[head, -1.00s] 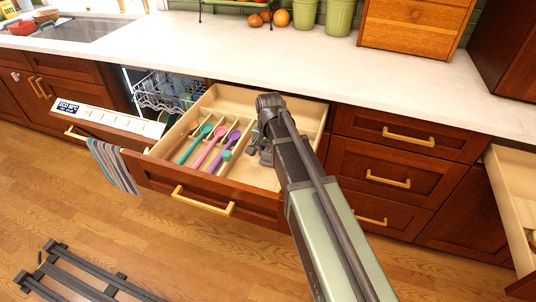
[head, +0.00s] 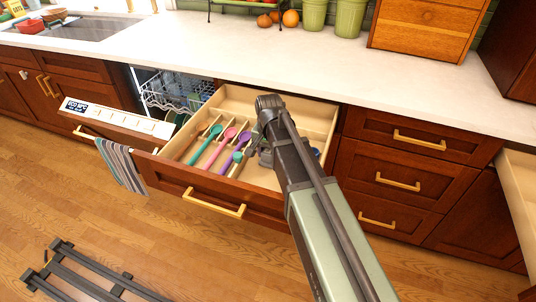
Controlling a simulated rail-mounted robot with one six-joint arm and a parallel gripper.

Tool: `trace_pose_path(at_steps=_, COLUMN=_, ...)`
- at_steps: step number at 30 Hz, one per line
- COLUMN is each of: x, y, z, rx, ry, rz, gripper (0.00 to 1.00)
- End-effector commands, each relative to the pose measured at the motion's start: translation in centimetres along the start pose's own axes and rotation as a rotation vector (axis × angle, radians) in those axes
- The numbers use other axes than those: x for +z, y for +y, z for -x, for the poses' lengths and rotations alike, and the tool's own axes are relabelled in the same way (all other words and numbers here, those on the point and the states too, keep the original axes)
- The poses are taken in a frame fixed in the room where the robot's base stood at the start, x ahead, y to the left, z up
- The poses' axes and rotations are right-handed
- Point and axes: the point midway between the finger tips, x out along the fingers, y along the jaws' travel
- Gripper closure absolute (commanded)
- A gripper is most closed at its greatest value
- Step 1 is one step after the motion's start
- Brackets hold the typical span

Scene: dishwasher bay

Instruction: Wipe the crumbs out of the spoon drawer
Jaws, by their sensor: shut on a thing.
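The spoon drawer (head: 180,177) is pulled open below the counter, with a pale wood inside and a yellow handle. Teal, pink and purple spoons (head: 223,150) lie in its divided left part. The right part of the drawer is mostly bare. My gripper (head: 263,157) is low inside that right part, largely hidden behind my arm. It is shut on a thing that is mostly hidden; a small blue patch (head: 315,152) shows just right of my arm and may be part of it. I cannot make out any crumbs at this size.
An open dishwasher (head: 118,118) with a rack (head: 175,92) stands left of the drawer, a striped towel (head: 122,165) over its door. Another open drawer (head: 516,205) is at the right edge. A dark slatted frame (head: 90,275) lies on the floor. The front counter is clear.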

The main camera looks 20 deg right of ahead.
Motion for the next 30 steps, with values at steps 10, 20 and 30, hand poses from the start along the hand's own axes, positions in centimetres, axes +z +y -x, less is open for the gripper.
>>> trace_pose_path(at_steps=10, x=-1.1, y=-0.1, z=0.0, rx=0.0, ry=0.0, rz=0.005, gripper=0.79)
trace_pose_path(at_steps=20, x=1.6, y=0.3, z=0.0, rx=0.0, ry=0.0, rz=-0.002, gripper=0.79)
trace_pose_path(at_steps=30, x=-0.5, y=-0.1, z=0.0, rx=0.0, ry=0.0, rz=-0.001, gripper=0.79)
